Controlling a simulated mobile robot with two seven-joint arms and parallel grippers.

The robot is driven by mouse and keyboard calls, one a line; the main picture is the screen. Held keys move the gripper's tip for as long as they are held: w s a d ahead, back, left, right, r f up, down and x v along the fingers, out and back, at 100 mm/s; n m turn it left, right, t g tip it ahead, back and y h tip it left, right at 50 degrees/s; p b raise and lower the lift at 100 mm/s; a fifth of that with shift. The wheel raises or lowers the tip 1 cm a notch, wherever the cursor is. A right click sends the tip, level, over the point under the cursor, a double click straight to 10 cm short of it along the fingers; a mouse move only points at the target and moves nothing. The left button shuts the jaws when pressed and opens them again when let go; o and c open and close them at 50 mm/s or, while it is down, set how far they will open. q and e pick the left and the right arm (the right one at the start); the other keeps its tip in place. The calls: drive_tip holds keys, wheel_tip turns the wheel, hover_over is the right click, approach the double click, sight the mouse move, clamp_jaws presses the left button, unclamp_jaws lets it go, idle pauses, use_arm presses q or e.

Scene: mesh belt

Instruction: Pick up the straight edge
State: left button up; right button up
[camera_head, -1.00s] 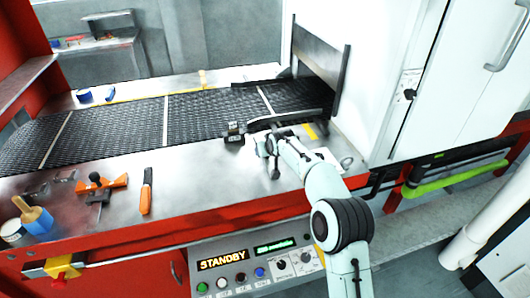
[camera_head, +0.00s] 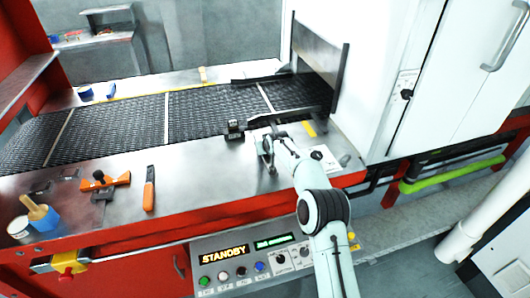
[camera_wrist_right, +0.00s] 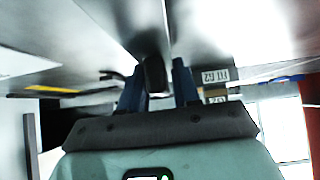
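My right gripper (camera_head: 268,158) is low over the bare steel deck in front of the belt, near the tunnel mouth. In the right wrist view its two dark blue fingers (camera_wrist_right: 158,85) stand apart. A dark, round-ended piece (camera_wrist_right: 154,73) shows between or just beyond them; I cannot tell what it is. I cannot make out the straight edge for certain. A long dark bar (camera_head: 284,116) lies along the belt's near side by the tunnel, but it may be a belt guide. My left gripper is not in view.
A small black block (camera_head: 235,130) stands just left of the gripper. An orange-handled tool (camera_head: 149,188), an orange clamp-like tool (camera_head: 104,182) and a blue cup with a brush (camera_head: 42,217) are further left. The mesh belt (camera_head: 130,125) runs behind. The tunnel wall is right.

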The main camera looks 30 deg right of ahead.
clamp_jaws()
drive_tip(key=shift+w+r, duration=0.1)
drive_tip(key=shift+r, duration=0.15)
